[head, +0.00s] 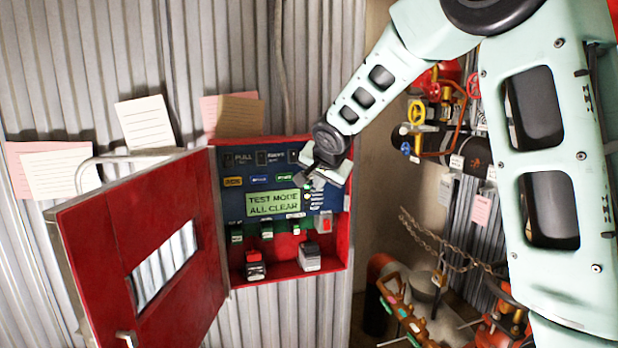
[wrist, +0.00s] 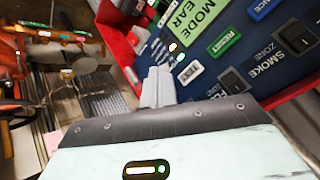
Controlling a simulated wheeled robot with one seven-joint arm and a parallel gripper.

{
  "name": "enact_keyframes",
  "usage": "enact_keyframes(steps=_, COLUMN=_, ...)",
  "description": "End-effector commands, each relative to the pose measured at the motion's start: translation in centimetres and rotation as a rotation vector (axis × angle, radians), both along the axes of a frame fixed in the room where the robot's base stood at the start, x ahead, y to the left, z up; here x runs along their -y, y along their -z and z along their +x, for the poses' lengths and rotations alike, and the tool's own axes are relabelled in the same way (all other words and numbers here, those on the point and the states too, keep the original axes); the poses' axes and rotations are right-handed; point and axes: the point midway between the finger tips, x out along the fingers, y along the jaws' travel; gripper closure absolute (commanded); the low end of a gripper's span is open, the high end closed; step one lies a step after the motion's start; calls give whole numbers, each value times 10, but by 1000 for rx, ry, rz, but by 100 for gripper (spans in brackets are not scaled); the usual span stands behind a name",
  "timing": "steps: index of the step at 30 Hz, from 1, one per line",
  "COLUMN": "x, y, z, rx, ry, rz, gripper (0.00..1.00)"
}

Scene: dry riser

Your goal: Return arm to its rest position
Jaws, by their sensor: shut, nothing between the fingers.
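My arm reaches in from the upper right of the head view, bent at the elbow. My gripper (head: 312,180) is at the right side of the open red panel box (head: 342,230), in front of the blue control panel (head: 236,190). In the wrist view my gripper (wrist: 158,82) shows as pale fingers closed together with nothing between them. The fingertips are close to the panel, near a small lit lamp (wrist: 173,47) and the TEST label (wrist: 190,71). I cannot tell whether they touch it. The display (head: 273,204) reads "TEST MODE ALL CLEAR".
The box's red door (head: 150,250) hangs open to the left. Two small blocks (head: 256,265) (head: 309,257) sit on the box's floor. Paper notes (head: 145,122) are on the corrugated wall.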

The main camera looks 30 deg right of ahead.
Motion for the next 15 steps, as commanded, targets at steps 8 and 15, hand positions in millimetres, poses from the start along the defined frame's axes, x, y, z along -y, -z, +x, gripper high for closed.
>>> enact_keyframes(steps=8, x=0, y=0, z=0, rx=0, ry=0, rz=0, gripper=100)
enact_keyframes(steps=15, x=-10, y=5, z=-4, rx=-17, ry=-25, rz=-3, gripper=100)
